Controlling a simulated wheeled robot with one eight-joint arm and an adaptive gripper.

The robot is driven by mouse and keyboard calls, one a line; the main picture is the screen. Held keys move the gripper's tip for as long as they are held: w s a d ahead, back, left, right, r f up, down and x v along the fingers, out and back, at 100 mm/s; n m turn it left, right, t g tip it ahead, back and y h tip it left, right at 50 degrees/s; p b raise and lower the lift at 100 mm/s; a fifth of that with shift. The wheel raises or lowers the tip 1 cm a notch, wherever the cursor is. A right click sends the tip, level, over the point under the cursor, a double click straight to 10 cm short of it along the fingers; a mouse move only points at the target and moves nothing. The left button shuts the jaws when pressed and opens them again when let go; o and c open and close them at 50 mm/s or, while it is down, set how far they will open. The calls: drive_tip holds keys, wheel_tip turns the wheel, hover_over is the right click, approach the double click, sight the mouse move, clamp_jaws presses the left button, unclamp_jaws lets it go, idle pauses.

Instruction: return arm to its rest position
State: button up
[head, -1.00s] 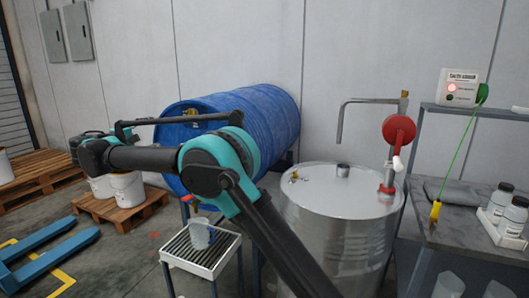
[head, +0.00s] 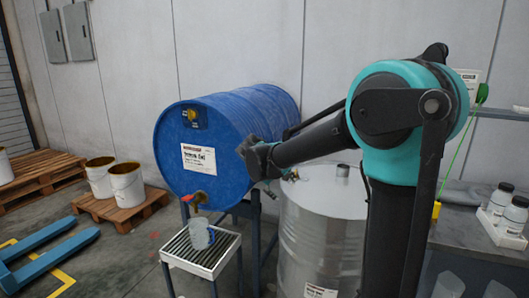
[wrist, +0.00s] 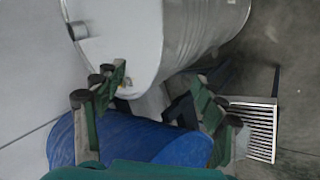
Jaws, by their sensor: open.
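My gripper (wrist: 158,98) is open in the wrist view, with its green and dark fingers spread apart and nothing between them. Beyond the fingers lie the blue drum (wrist: 135,138) and the steel drum (wrist: 200,45). In the head view my arm is folded at a teal joint on the right, and its dark forearm reaches left in front of the steel drum (head: 318,235). The forearm's far end overlaps the right part of the blue drum (head: 222,140). The gripper fingers cannot be made out clearly there.
A cup (head: 201,234) stands on a slatted stand (head: 206,262) under the blue drum's tap (head: 198,197). White buckets (head: 127,184) stand on a pallet at left. Bottles (head: 499,203) stand on a grey bench (head: 465,228) at right. My arm hides part of the bench area.

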drive_tip(key=s+d+f+m+y, duration=0.1)
drive_tip(key=s+d+f, duration=0.3)
drive_tip(key=s, duration=0.5)
drive_tip(key=s+d+f+m+g+y, duration=0.1)
drive_tip(key=s+d+f+m+y, duration=0.1)
drive_tip(key=s+f, duration=0.5)
drive_tip(key=s+d+f+m+y, duration=0.2)
drive_tip(key=s+d+f, duration=0.4)
drive_tip(key=s, duration=0.5)
drive_tip(key=shift+s+m+g, duration=0.15)
drive_tip(key=shift+m+g, duration=0.25)
drive_tip(key=shift+m, duration=0.4)
